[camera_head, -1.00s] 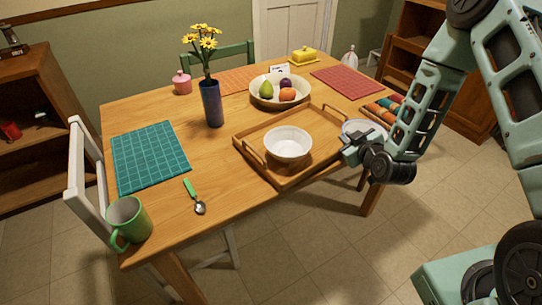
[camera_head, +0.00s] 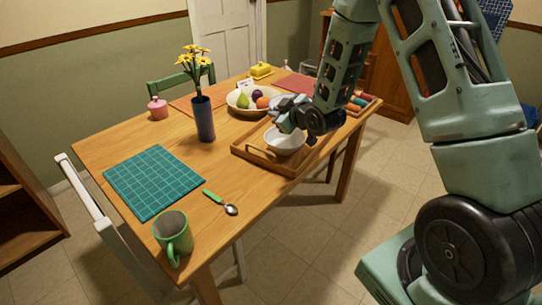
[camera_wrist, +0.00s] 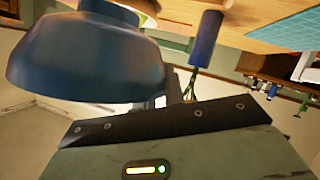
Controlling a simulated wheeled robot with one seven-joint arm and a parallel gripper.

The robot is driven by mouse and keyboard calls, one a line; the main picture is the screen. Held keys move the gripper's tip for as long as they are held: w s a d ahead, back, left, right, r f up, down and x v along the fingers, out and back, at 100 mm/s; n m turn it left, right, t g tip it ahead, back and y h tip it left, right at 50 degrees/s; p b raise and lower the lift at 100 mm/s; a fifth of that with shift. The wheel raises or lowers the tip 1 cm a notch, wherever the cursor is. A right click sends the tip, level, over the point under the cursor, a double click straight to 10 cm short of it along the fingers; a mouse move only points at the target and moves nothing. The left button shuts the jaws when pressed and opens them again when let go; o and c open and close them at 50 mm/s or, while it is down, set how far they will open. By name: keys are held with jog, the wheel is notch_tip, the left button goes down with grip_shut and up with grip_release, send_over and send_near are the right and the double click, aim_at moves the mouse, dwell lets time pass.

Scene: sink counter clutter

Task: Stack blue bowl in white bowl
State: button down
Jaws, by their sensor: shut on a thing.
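The white bowl (camera_head: 285,143) stands upright in the wooden tray (camera_head: 244,152) on the table, its top partly hidden by my gripper. My gripper (camera_head: 282,117) is above the white bowl and shut on the blue bowl (camera_wrist: 85,62). The blue bowl fills the upper left of the wrist view, held at its side. In the head view only a pale part of the blue bowl (camera_head: 290,101) shows behind my gripper. The exact height gap between the bowls cannot be told.
A dark blue vase (camera_head: 204,120) with yellow flowers stands left of the tray. A fruit bowl (camera_head: 237,106) is behind it. A teal mat (camera_head: 153,180), a spoon (camera_head: 230,209) and a green mug (camera_head: 173,234) lie toward the front left.

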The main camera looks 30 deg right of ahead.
jog(key=shift+a, duration=0.25)
send_over(276, 148)
jog(key=w, duration=0.2)
jog(key=f, duration=0.5)
jog(key=shift+s+d+f, duration=0.2)
jog(key=shift+f, duration=0.1)
jog(key=shift+s+f+p, duration=0.1)
jog(key=shift+f+p, duration=0.3)
jog(key=shift+f, duration=1.65)
jog(key=c, duration=1.5)
grip_release()
jog(key=shift+f, duration=0.15)
jog(key=shift+d, duration=0.1)
jog(key=shift+s, duration=0.15)
